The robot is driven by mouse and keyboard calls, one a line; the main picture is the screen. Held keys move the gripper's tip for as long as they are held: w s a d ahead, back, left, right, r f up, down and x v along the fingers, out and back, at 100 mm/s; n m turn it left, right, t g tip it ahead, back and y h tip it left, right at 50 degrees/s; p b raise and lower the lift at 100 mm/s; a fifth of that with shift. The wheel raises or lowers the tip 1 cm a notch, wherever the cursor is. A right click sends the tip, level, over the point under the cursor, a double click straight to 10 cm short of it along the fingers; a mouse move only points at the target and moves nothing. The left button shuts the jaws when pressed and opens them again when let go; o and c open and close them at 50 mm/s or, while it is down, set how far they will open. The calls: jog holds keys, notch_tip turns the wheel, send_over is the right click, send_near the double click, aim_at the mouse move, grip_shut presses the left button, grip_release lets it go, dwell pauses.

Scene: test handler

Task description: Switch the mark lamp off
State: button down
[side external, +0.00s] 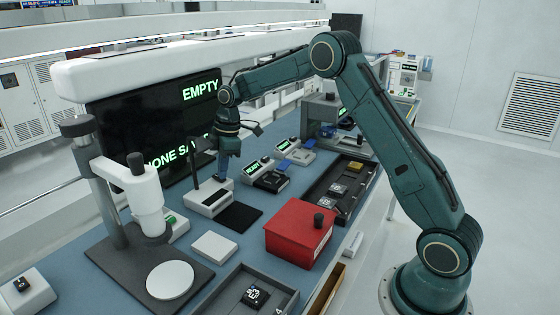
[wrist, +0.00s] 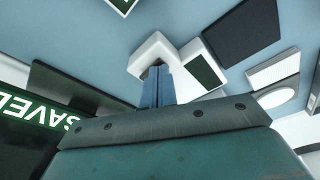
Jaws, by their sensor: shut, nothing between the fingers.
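My gripper (side external: 223,178) is shut and empty, pointing down at the back edge of a small white unit (side external: 205,207) with a display and a thin dark post. In the wrist view the blue fingers (wrist: 156,72) reach over the white body (wrist: 141,62) beside its dark green screen (wrist: 203,70). The fingertips look very close to the unit; I cannot tell whether they touch it. No label in view names the mark lamp, and I cannot make out a switch or whether a lamp is lit.
A black pad (side external: 240,217) lies in front of the unit. A microscope-like stand (side external: 147,195) is at left, a red box (side external: 298,228) at right. A large dark screen (side external: 140,115) stands behind. Small units with green displays (side external: 253,169) sit to the right.

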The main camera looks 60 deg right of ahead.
jog(key=shift+w+a+v, duration=0.1)
jog(key=shift+a+v, duration=0.1)
jog(key=shift+v, duration=0.9)
jog(key=shift+w+a+v, duration=0.15)
jog(key=shift+a+v, duration=0.05)
jog(key=shift+v, duration=0.9)
jog(key=shift+w+a+v, duration=0.1)
jog(key=shift+a+v, duration=0.05)
jog(key=shift+v, duration=0.95)
jog(key=shift+r, duration=0.25)
jog(key=s+a+r+m+t+h, duration=0.1)
jog(key=s+a+r+m, duration=0.2)
jog(key=s+r, duration=0.45)
jog(key=s+a+r+m+t, duration=0.1)
jog(key=s+a+r+m, duration=0.3)
jog(key=s, duration=0.6)
jog(key=s+f+m+t, duration=0.1)
jog(key=s+f+m, duration=0.1)
jog(key=s, duration=0.8)
jog(key=s+f+m+t+h, duration=0.1)
jog(key=s+m, duration=0.2)
jog(key=s, duration=0.7)
jog(key=shift+f, duration=0.4)
